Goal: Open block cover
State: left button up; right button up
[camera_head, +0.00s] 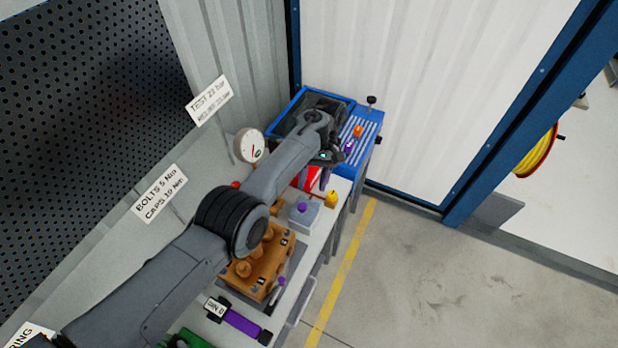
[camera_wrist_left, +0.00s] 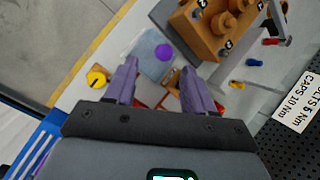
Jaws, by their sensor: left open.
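The orange-brown pump block (camera_head: 262,268) stands on the bench, partly hidden behind my left arm. In the left wrist view the block (camera_wrist_left: 222,28) is at the top right, with round bosses on it. A light grey-blue box (camera_head: 306,217) with a purple knob (camera_head: 303,207) stands beside it; I cannot tell whether this is the cover. That box (camera_wrist_left: 146,43) lies beyond the fingertips in the left wrist view. My left gripper (camera_head: 325,177) is over the bench's far end, its purple fingers (camera_wrist_left: 160,78) apart with nothing held between them. My right gripper is out of view.
A blue unit (camera_head: 362,140) with a dark basin stands at the far end. A gauge (camera_head: 251,145) is at the wall. A yellow knob (camera_head: 331,199) sits near the bench edge. A purple-handled tool (camera_head: 244,324) lies at the near end. The floor beyond the bench is clear.

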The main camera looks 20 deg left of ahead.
pick_arm(q)
jog(key=s+d+r+p, duration=0.2)
jog(key=d+r+p, duration=0.4)
jog(key=d, duration=0.4)
jog(key=shift+s+d, duration=0.15)
jog(key=shift+s, duration=0.1)
jog(key=shift+r, duration=0.1)
